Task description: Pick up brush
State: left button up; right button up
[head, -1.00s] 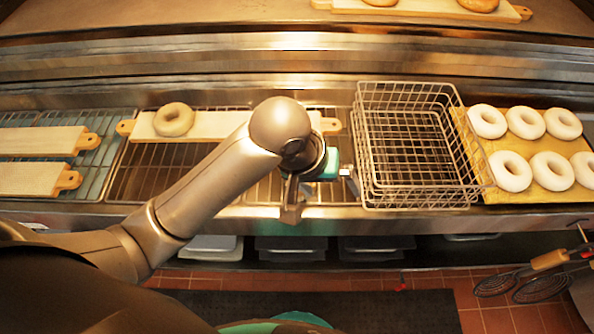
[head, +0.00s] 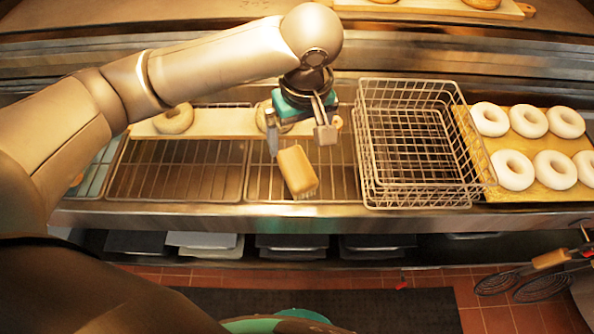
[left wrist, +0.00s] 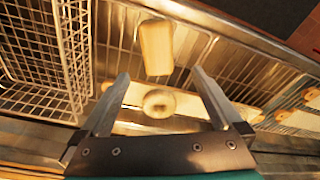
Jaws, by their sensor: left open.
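The brush (head: 297,171) is a tan block with pale bristles along its lower edge. It rests on the wire rack just left of the wire basket, and also shows in the left wrist view (left wrist: 156,47). My left gripper (head: 299,141) is open and empty, behind and above the brush, with its fingers pointing down. In the left wrist view the gripper (left wrist: 160,75) has its fingers spread, with the brush beyond the tips and apart from them. My right gripper is not in view.
Stacked wire baskets (head: 415,140) stand right of the brush. A board (head: 222,122) with bagels lies behind it, partly under my left arm. A tray of white bagel rings (head: 513,170) is at the far right. The rack (head: 180,175) left of the brush is clear.

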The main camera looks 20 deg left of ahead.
pick_arm(q)
jog(key=f, duration=0.4)
jog(key=w+f+b, duration=0.1)
jog(key=f, duration=0.3)
jog(key=a+f+b, duration=0.1)
jog(key=f, duration=0.3)
jog(key=shift+w, duration=0.35)
jog(key=shift+c, duration=0.2)
jog(key=c, duration=1.5)
notch_tip(320, 180, up, 20)
jog(key=p, duration=0.3)
jog(key=m+h+b, duration=0.1)
jog(key=m+b, duration=0.7)
jog(key=b, duration=0.2)
send_near(297, 165)
jog(key=s+a, duration=0.4)
jog(key=shift+s+a, duration=0.15)
jog(key=shift+s, duration=0.05)
